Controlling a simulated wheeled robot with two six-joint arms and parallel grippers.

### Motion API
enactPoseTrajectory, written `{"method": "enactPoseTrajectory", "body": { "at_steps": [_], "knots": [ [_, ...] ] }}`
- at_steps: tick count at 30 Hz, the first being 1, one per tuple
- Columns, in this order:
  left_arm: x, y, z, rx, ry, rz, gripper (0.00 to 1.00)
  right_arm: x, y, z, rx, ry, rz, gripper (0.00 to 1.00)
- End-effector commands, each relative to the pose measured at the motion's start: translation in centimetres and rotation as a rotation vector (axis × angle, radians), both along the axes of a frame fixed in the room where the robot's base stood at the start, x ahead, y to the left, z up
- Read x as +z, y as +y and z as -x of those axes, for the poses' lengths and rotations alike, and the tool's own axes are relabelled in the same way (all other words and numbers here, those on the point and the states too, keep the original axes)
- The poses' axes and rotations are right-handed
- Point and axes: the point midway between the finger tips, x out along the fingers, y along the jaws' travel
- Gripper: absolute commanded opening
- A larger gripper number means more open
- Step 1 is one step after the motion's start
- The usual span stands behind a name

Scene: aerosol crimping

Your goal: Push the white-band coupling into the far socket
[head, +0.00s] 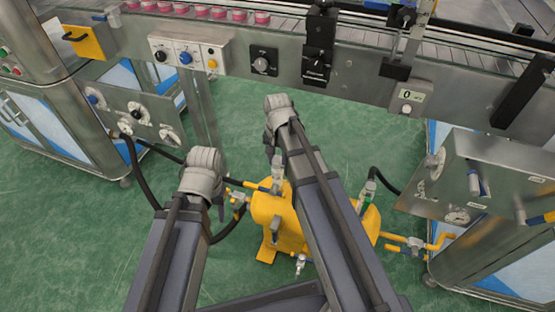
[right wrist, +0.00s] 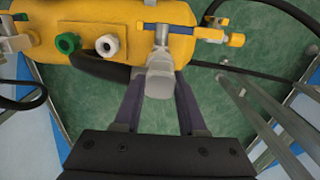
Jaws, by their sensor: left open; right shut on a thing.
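In the right wrist view my right gripper (right wrist: 158,104) has its two dark fingers on either side of a pale grey coupling (right wrist: 159,82). The coupling lines up with a grey fitting on the yellow unit (right wrist: 202,15); I cannot tell whether it is seated. No white band can be made out. A green socket (right wrist: 68,42) and a white socket (right wrist: 107,46) show to its left. The yellow unit also shows in the head view (head: 270,215), partly behind my right arm. My left gripper (head: 219,208) is open, mostly hidden by its own arm, left of the unit.
A steel panel with knobs (head: 130,112) stands at the left, a steel box (head: 500,165) at the right. Black hoses (head: 136,170) run from both sides toward the unit. A conveyor frame (head: 350,70) crosses the back. Green floor (head: 345,125) is open behind the unit.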

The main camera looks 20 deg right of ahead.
Motion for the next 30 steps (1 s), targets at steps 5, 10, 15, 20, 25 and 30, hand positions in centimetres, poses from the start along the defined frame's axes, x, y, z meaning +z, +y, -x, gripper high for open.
{"method": "enactPoseTrajectory", "body": {
  "at_steps": [5,10,15,20,25,30],
  "knots": [
    [-0.46,0.0,0.0,0.0,0.0,0.0,0.5,-0.46,0.0,0.0,0.0,0.0,0.0,0.0],
    [-0.7,0.0,0.0,0.0,0.0,0.0,0.5,-0.7,0.0,0.0,0.0,0.0,0.0,0.0],
    [-0.66,0.0,0.0,0.0,0.0,0.0,0.5,-0.67,0.0,0.0,0.0,0.0,0.0,0.0],
    [-0.66,0.0,0.0,0.0,0.0,0.0,0.5,-0.67,0.0,0.0,0.0,0.0,0.0,0.0],
    [-0.66,0.0,0.0,0.0,0.0,0.0,0.5,-0.67,0.01,-0.01,0.0,0.0,0.0,0.0],
    [-0.66,-0.01,0.0,0.0,0.0,0.0,0.5,-0.67,0.01,0.01,0.0,0.0,0.0,0.0]
  ]
}}
